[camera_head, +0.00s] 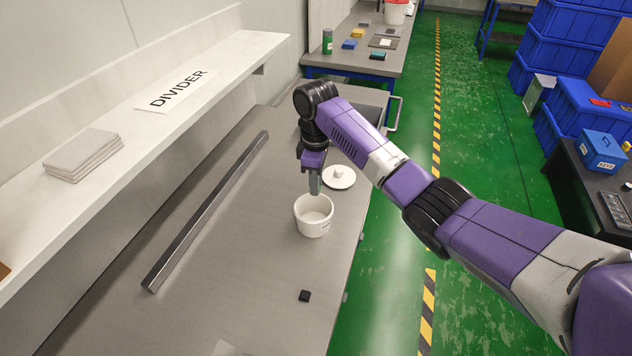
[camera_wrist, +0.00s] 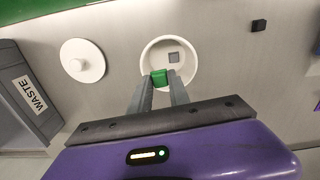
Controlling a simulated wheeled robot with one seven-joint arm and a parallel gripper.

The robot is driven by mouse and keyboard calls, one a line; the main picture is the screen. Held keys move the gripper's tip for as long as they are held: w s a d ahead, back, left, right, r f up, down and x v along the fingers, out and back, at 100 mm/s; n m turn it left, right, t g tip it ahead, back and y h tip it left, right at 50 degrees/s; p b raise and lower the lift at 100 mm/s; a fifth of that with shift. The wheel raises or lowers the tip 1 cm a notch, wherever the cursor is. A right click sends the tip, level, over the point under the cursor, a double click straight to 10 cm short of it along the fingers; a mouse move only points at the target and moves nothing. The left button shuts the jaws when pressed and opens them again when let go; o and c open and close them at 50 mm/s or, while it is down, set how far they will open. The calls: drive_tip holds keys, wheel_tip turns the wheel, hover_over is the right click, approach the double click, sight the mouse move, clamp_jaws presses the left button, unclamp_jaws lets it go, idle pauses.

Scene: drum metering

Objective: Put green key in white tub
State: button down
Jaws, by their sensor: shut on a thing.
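The white tub (camera_head: 314,222) stands open on the grey bench and also shows in the wrist view (camera_wrist: 188,48). My gripper (camera_head: 315,190) is just above the tub, pointing down. In the wrist view my gripper (camera_wrist: 160,80) is shut on a small green key (camera_wrist: 159,77), which overlaps the tub's near rim and opening in the picture. The key cannot be made out in the head view. A small grey square (camera_wrist: 174,56) shows inside the tub. A round white lid with a knob (camera_head: 339,177) lies on the bench behind the tub.
A small black block (camera_head: 305,296) lies in front of the tub. A long metal bar (camera_head: 208,210) runs along the bench to the left. A grey bin marked WASTE (camera_wrist: 30,95) shows in the wrist view.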

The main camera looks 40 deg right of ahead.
drive_tip(key=shift+f, duration=0.15)
drive_tip(key=shift+f+b, duration=1.7)
drive_tip(key=shift+f, duration=1.85)
drive_tip(key=shift+f+b, duration=0.8)
drive_tip(key=shift+f, duration=0.7)
drive_tip(key=c, duration=1.1)
unclamp_jaws()
drive_tip(key=shift+c, duration=0.2)
drive_tip(key=shift+r, duration=0.1)
drive_tip(key=shift+r+b, duration=0.55)
drive_tip(key=shift+r, duration=3.3)
